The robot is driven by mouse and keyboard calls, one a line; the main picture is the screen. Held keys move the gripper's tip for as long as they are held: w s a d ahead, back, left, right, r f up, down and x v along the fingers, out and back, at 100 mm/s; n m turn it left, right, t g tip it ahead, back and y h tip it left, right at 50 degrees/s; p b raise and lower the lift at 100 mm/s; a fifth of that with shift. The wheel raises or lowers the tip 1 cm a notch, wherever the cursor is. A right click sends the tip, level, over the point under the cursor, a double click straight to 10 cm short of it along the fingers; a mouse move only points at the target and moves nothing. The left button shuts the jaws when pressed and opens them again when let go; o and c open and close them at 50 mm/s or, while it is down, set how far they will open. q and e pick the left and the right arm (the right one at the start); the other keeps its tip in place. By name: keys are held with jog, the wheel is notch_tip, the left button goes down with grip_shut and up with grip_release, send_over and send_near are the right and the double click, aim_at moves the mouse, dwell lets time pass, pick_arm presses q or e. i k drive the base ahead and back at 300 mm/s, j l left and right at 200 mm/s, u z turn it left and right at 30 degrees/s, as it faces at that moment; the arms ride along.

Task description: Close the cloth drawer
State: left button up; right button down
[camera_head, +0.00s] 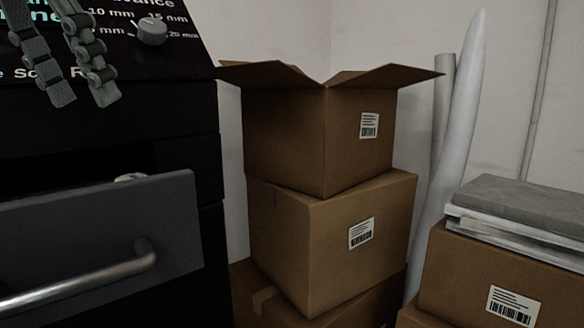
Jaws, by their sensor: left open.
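The drawer (170,215) is at the lower left, with a dark grey front that stands out from the black machine (180,112). A dark gap shows above its front, so it is open. A silvery bar handle (90,280) runs across the front, cut off by the left edge. A small pale thing (131,177) shows just behind the drawer's top edge; I cannot tell what it is. My left gripper (84,98) is at the upper left, open and empty, in front of the machine's control panel and above the drawer. My right gripper is not in view.
The sloped panel carries a grey knob (152,31). Cardboard boxes, the top one open (290,135), are stacked right of the machine. Pale rolls (460,120) lean on the wall. Another box (480,275) at the lower right bears grey folded material (520,205).

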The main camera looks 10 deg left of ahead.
aim_at(67, 252)
jog(key=k, duration=1.5)
